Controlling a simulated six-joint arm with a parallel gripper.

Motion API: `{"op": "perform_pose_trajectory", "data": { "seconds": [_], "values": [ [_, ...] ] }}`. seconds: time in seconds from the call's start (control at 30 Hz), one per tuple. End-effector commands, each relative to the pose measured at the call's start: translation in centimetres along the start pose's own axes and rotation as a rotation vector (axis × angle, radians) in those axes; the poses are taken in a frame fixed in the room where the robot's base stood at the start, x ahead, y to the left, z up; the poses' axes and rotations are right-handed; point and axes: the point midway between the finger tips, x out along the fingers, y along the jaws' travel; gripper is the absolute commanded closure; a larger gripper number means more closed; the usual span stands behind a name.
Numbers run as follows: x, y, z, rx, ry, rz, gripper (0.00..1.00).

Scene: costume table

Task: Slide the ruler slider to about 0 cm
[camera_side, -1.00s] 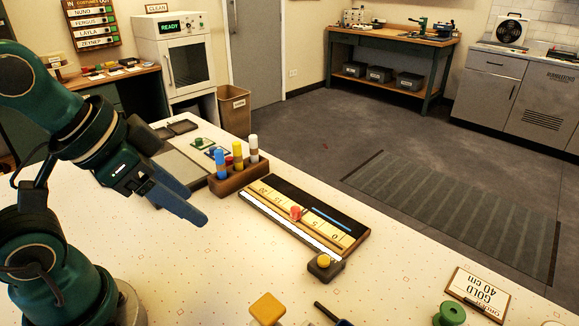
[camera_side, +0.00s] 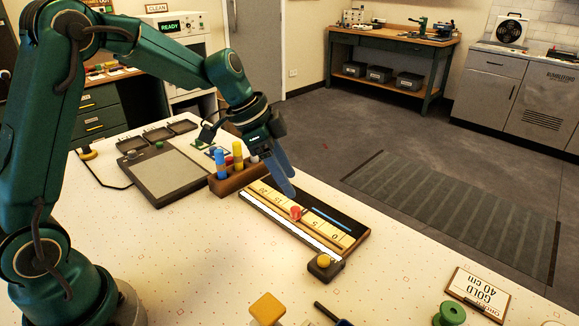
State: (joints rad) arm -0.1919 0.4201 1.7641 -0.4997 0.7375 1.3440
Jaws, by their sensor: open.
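The ruler (camera_side: 322,232) is a dark board with a pale scale, lying slantwise in the middle of the table. Its marks read 20, 15, 5 and 0, with 0 at the lower right end. The red slider (camera_side: 296,213) sits on the scale between 15 and 5, around 10. My gripper (camera_side: 290,192) points down over the ruler, just up and left of the slider. It looks apart from the slider, with nothing seen in it. Its fingers overlap in this view, and their exact height above the ruler is hard to tell.
A wooden rack (camera_side: 228,181) with several coloured markers stands close by the ruler's upper left end. A dark block with a yellow button (camera_side: 325,262) sits at its lower right end.

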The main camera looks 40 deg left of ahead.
Motion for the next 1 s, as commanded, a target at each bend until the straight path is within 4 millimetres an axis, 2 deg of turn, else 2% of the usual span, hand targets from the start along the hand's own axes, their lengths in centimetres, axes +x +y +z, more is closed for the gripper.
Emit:
{"op": "perform_pose_trajectory", "data": {
  "seconds": [0.13, 0.5, 0.63, 0.9, 0.97, 1.0],
  "values": [
    [1.8, 0.0, 1.4, -0.034, -0.032, 0.039, 0.41],
    [5.9, 0.2, 1.8, -0.039, -0.038, 0.045, 0.41],
    [6.7, 0.2, 1.8, -0.038, -0.037, 0.043, 0.41],
    [6.9, 0.2, 1.8, -0.038, -0.037, 0.04, 0.41],
    [6.8, 0.2, 1.8, -0.038, -0.037, 0.04, 0.61],
    [6.8, 0.2, 1.8, -0.038, -0.037, 0.04, 0.76]
  ]
}}
